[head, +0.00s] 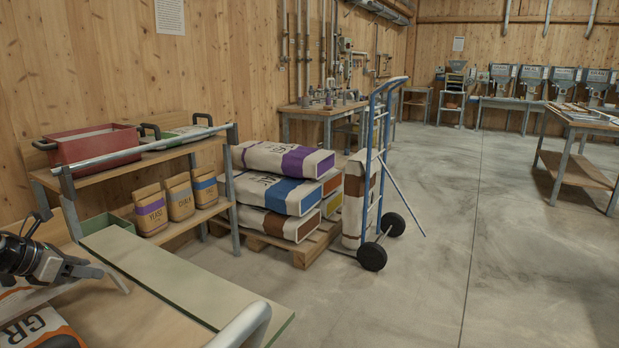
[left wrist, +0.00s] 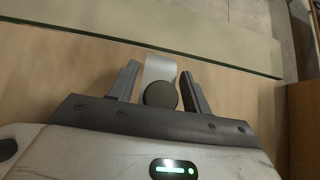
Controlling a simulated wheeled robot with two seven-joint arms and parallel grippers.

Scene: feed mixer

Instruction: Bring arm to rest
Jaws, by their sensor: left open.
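My left arm enters the head view at the lower left, and its gripper (head: 92,272) hangs over the wooden worktop (head: 150,312). In the left wrist view the gripper (left wrist: 159,72) is open, its two dark fingers apart. A grey metal piece (left wrist: 160,67) with a dark round end (left wrist: 160,95) shows between the fingers. I cannot tell what it is or whether the fingers touch it. My right gripper is not in view.
A pale green board (head: 185,277) lies along the worktop's far edge. A printed bag (head: 40,328) is at the lower left. Beyond are a shelf rack (head: 190,216), stacked sacks (head: 275,195) and a blue hand truck (head: 375,165).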

